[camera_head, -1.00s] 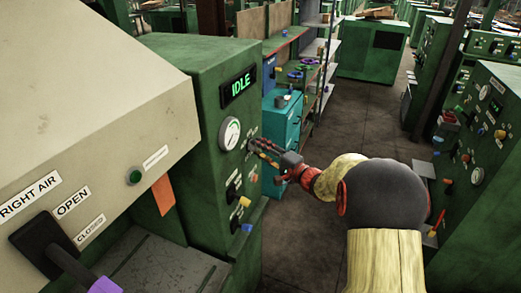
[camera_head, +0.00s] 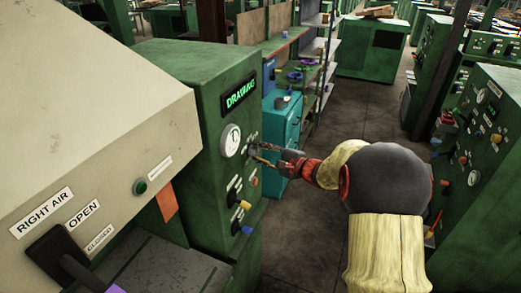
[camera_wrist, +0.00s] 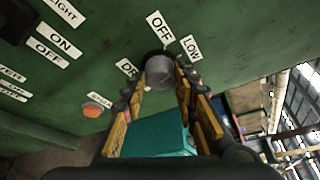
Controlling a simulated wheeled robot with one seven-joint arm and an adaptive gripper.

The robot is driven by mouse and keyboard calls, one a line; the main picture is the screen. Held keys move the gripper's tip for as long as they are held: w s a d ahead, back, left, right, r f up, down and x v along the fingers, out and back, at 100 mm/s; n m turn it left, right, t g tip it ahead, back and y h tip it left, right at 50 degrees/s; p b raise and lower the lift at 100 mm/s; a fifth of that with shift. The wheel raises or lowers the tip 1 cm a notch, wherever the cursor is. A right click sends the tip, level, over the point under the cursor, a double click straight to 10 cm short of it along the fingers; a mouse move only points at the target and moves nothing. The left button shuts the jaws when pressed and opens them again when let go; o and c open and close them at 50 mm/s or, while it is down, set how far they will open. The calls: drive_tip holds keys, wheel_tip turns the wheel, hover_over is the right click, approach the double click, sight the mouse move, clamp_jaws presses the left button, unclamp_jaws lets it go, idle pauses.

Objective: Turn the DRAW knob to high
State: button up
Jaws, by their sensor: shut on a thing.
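The dark round DRAW knob with a grey face (camera_wrist: 159,72) is on the green panel (camera_wrist: 110,55) in the wrist view. My gripper (camera_wrist: 161,84) is shut on it, one finger on each side. An OFF label (camera_wrist: 160,27) and a LOW label (camera_wrist: 191,47) sit by the knob; another label (camera_wrist: 127,68) is partly hidden by the left finger. The knob's pointer cannot be made out. In the head view my gripper (camera_head: 255,152) reaches the panel beside the gauge (camera_head: 231,140). The display (camera_head: 239,93) reads DRAWING in green.
A red-orange button (camera_wrist: 92,110) is near the left finger. Yellow (camera_head: 244,205) and blue (camera_head: 247,229) knobs are below my gripper. A teal cabinet (camera_head: 281,124) stands behind the panel. A second green machine (camera_head: 492,160) is at right, with open floor between.

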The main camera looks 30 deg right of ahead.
drive_tip(key=m+g+p, duration=0.1)
drive_tip(key=m+p, duration=0.1)
drive_tip(key=p, duration=0.1)
drive_tip(key=m+g+y+p, duration=0.1)
drive_tip(key=m+p, duration=0.1)
drive_tip(key=p, duration=0.2)
drive_tip(key=shift+w+d+r+m+g+y, duration=0.1)
drive_tip(key=shift+d+r+m+g+y, duration=0.05)
drive_tip(key=shift+r+m+g+y, duration=0.2)
drive_tip(key=m+g+y+p, duration=0.1)
drive_tip(key=m+p, duration=0.1)
drive_tip(key=p, duration=0.2)
drive_tip(key=shift+w+d+m, duration=0.1)
drive_tip(key=shift+m, duration=0.25)
drive_tip(key=shift+f+m+g+y+p, duration=0.1)
drive_tip(key=shift+m+g+y+p, duration=0.35)
drive_tip(key=shift+p, duration=0.55)
drive_tip(key=o, duration=1.1)
drive_tip(key=shift+c, duration=0.2)
drive_tip(key=shift+o, duration=0.4)
drive_tip(key=v, duration=1.2)
drive_tip(key=shift+f, duration=0.1)
